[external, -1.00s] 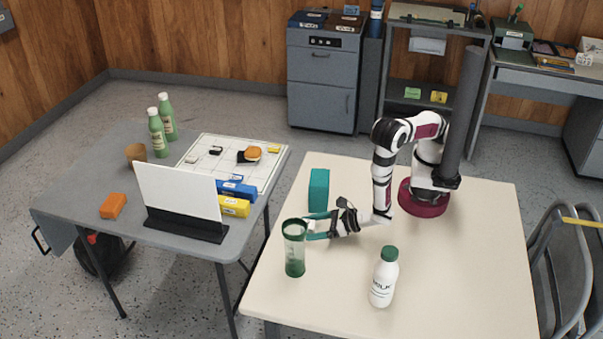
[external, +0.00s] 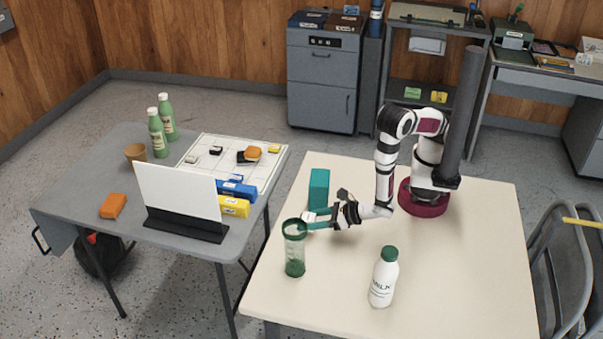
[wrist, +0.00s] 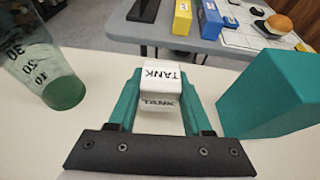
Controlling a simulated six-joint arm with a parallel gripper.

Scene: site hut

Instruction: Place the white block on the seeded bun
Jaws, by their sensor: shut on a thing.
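The white block (wrist: 161,74), marked TANK, is between the teal fingers of my gripper (wrist: 158,95) in the wrist view. In the external view my gripper (external: 313,220) is shut on this white block (external: 309,215), held just above the cream table. The seeded bun (external: 253,153) is a small orange-brown round thing on the white gridded board of the grey table, far from my gripper. It also shows at the top right of the wrist view (wrist: 276,25).
A tall clear cup with a green base (external: 294,250) and a teal box (external: 319,189) stand close on either side of my gripper. A milk bottle (external: 383,278) stands nearer the front. A white upright panel (external: 180,193) and blue and yellow blocks (external: 234,206) stand on the grey table.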

